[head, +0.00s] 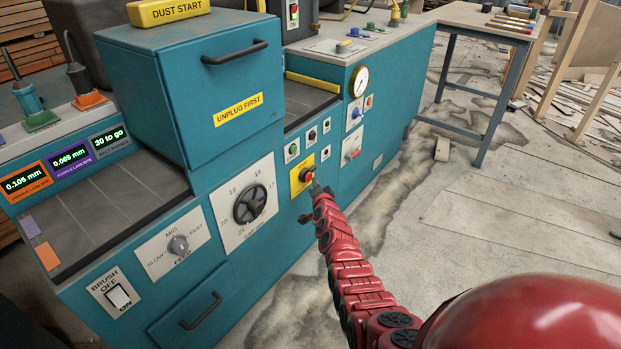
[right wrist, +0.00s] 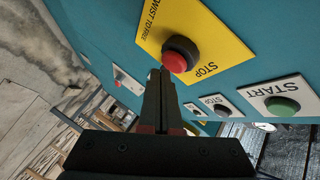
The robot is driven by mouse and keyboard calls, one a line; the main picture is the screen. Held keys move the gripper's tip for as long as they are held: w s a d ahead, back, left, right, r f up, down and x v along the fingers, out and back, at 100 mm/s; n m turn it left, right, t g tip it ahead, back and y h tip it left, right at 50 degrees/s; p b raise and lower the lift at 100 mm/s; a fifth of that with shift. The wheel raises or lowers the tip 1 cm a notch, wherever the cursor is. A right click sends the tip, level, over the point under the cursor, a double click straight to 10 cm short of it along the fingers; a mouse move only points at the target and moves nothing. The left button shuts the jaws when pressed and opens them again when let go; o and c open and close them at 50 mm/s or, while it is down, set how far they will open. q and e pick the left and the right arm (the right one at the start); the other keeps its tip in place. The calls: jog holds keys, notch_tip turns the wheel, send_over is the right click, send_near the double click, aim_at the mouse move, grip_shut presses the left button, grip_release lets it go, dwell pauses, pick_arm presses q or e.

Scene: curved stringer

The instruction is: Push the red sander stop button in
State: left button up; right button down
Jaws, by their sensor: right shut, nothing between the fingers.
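The red stop button (head: 307,174) sits on a yellow plate on the front of the teal machine, just right of the dial with the black handwheel. In the right wrist view the red button (right wrist: 180,54) stands on the yellow plate (right wrist: 205,30), marked STOP and TWIST TO FREE. My right gripper (head: 314,187) is at the button in the head view. In the right wrist view its shut, empty fingertips (right wrist: 161,72) lie beside the button's lower left edge; I cannot tell whether they touch it. My left gripper is out of view.
A green START button (right wrist: 282,105) and a smaller dark STOP button (right wrist: 221,108) are close by. The handwheel (head: 250,205) is left of the yellow plate. A workbench (head: 480,18) stands behind at right. The floor (head: 480,220) right of the machine is mostly clear.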

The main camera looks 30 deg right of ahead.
jog(key=shift+s+d, duration=0.15)
jog(key=shift+s, duration=0.25)
jog(key=s, duration=0.1)
jog(key=s+d, duration=0.1)
jog(key=s, duration=0.1)
jog(key=s+d+p, duration=0.1)
jog(key=shift+s, duration=0.35)
dwell(0.4)
